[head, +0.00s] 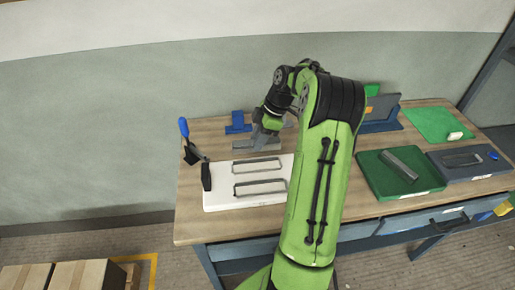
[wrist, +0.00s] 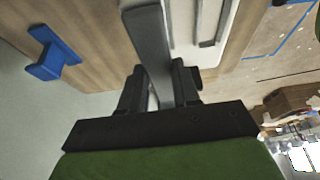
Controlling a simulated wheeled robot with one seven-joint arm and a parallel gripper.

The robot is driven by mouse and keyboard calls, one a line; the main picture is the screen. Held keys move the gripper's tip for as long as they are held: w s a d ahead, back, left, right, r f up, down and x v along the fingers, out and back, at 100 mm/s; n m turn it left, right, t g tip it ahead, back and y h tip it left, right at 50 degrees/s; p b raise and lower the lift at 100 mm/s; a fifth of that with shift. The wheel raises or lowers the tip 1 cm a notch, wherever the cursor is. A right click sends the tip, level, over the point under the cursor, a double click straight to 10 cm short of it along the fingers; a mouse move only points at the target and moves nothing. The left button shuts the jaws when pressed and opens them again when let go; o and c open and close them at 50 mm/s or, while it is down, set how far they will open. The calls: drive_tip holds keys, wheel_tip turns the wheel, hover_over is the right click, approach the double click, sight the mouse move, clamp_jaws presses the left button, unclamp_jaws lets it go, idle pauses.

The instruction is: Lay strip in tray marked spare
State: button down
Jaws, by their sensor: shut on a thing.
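My gripper (head: 264,129) is over the back left of the bench, behind the white board. In the wrist view my gripper (wrist: 160,92) is shut on a grey strip (wrist: 150,42), which sticks out beyond the fingers. A green tray (head: 373,183) stands at the right of the bench with a grey bar (head: 400,163) lying in it. A dark blue-grey tray (head: 465,172) beside it holds a grey frame-shaped piece and a small blue thing. Both trays have white labels on their front edges, too small to read.
A blue block (head: 238,123) stands behind. A green mat (head: 425,118) with a white item and a blue stand (head: 382,115) are at the back right. My arm hides the bench's middle.

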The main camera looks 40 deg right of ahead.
drive_tip(key=shift+r, duration=0.7)
